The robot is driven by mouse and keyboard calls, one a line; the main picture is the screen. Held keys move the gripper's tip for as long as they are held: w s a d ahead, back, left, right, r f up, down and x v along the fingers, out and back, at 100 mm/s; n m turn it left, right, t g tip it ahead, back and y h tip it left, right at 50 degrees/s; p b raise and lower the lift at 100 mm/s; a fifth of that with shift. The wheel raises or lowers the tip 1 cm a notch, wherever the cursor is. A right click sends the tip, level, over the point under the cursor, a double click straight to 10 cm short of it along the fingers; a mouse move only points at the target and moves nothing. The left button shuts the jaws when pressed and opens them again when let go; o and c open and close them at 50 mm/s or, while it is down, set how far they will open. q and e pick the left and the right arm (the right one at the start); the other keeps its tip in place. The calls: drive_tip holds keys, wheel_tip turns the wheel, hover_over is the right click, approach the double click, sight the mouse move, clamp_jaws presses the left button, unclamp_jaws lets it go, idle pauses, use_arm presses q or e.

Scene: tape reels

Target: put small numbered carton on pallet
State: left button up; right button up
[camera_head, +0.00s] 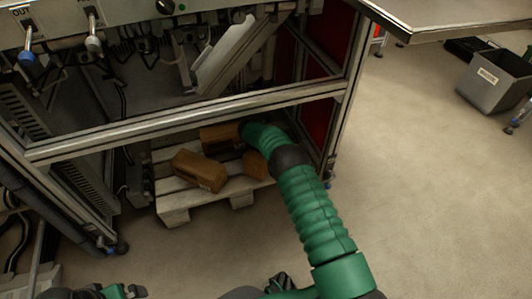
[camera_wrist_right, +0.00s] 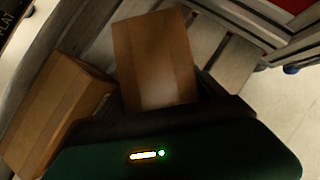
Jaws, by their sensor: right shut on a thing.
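Brown cartons lie on a pale wooden pallet (camera_head: 176,208) in the head view. One carton (camera_head: 200,171) lies at the front left, another (camera_head: 220,136) behind it, and a third (camera_head: 254,164) close beside my right arm. My right arm reaches in under the bench frame, its gripper hidden behind the forearm. In the right wrist view my right gripper (camera_wrist_right: 165,112) is shut on a carton (camera_wrist_right: 155,60) above or on the slats. Another carton (camera_wrist_right: 62,110) is beside it at the left. No number is readable. Part of my left arm shows at the head view's bottom left, its jaws unclear.
A metal bench frame with a crossbar (camera_head: 190,124) stands over the pallet, its right post (camera_head: 340,120) close to my right arm. A table edge (camera_head: 450,25) is at the top right, and a grey bin (camera_head: 490,82) stands below it.

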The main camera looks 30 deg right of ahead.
wheel_tip(320, 180, down, 2)
drive_tip(key=shift+d+f+b, duration=0.15)
drive_tip(key=shift+f+b, duration=0.05)
drive_tip(key=shift+b, duration=0.15)
drive_tip(key=shift+d+r, duration=0.15)
drive_tip(key=o, duration=1.7)
drive_tip(key=shift+s, duration=0.1)
drive_tip(key=shift+o, duration=1.4)
use_arm(q)
drive_tip(key=shift+d+f, duration=0.15)
drive_tip(key=shift+f, duration=0.6)
drive_tip(key=shift+p, duration=0.3)
